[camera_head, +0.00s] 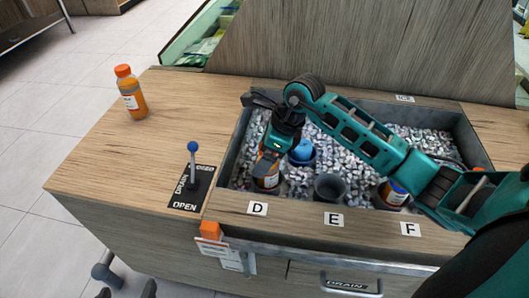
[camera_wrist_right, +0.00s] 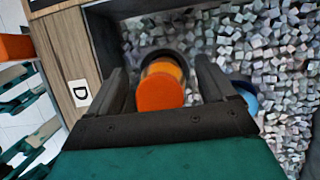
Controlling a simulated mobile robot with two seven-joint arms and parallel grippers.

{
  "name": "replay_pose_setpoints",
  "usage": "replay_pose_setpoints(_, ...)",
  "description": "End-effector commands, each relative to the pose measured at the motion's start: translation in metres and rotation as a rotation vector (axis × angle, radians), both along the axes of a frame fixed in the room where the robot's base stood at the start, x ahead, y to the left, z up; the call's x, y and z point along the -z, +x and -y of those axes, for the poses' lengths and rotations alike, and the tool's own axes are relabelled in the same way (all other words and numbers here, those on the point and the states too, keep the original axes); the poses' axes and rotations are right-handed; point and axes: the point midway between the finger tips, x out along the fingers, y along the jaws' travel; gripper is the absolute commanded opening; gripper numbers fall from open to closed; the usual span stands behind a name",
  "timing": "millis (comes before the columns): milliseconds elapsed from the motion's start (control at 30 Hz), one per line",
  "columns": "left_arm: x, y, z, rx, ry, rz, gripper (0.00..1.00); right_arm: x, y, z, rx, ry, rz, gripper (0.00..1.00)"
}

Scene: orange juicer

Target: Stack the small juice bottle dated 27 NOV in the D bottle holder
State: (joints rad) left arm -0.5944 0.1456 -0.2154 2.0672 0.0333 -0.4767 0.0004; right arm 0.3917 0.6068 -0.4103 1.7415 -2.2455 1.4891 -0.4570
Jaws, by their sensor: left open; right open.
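A small bottle of orange juice (camera_head: 266,180) with a white label stands in the bottle holder behind the D label (camera_head: 257,208). Its orange cap (camera_wrist_right: 160,92) shows in the right wrist view, between the spread fingers of my right gripper (camera_wrist_right: 160,88). That gripper (camera_head: 268,155) points down over the bottle in the head view and hides its top. Another orange juice bottle (camera_head: 134,100) with an orange cap stands upright on the counter at the left. No date is readable on either bottle. My left gripper's dark open fingertips (camera_head: 126,291) show at the bottom left edge, empty.
The E holder (camera_head: 329,188) is an empty dark cup. A blue-capped item (camera_head: 302,149) stands behind D, and an orange bottle (camera_head: 393,192) tilts in the F holder. Ice cubes (camera_head: 429,140) fill the sunken bin. A blue-knobbed lever (camera_head: 193,165) rises left of the bin.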

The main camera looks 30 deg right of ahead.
Motion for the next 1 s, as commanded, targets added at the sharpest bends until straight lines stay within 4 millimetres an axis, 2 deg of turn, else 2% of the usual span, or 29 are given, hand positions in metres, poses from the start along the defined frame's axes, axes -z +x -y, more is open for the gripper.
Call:
replay_pose_setpoints(133, -0.002, 0.0, 0.0, -0.001, -0.001, 0.0, 0.87, -0.002, 0.0, 0.0, 0.0, 0.001, 0.001, 0.83)
replay_pose_setpoints(267, -0.008, 0.0, 0.0, -0.001, -0.001, 0.001, 0.87, -0.012, 0.0, 0.001, 0.001, 0.0, 0.002, 0.83)
replay_pose_setpoints(533, -0.017, 0.001, -0.001, -0.002, 0.002, 0.007, 0.87, -0.065, -0.013, 0.02, 0.0, -0.004, 0.005, 0.83)
replay_pose_setpoints(700, -0.016, 0.0, -0.004, -0.002, 0.011, 0.007, 0.87, -0.095, -0.021, 0.029, 0.0, -0.003, 0.004, 0.83)
replay_pose_setpoints(833, -0.013, -0.001, -0.006, -0.003, 0.016, 0.001, 0.87, -0.11, -0.025, 0.034, 0.0, -0.001, 0.002, 0.83)
replay_pose_setpoints(1000, -0.013, -0.002, -0.007, -0.004, 0.018, 0.0, 0.87, -0.117, -0.028, 0.037, 0.0, 0.0, 0.0, 0.83)
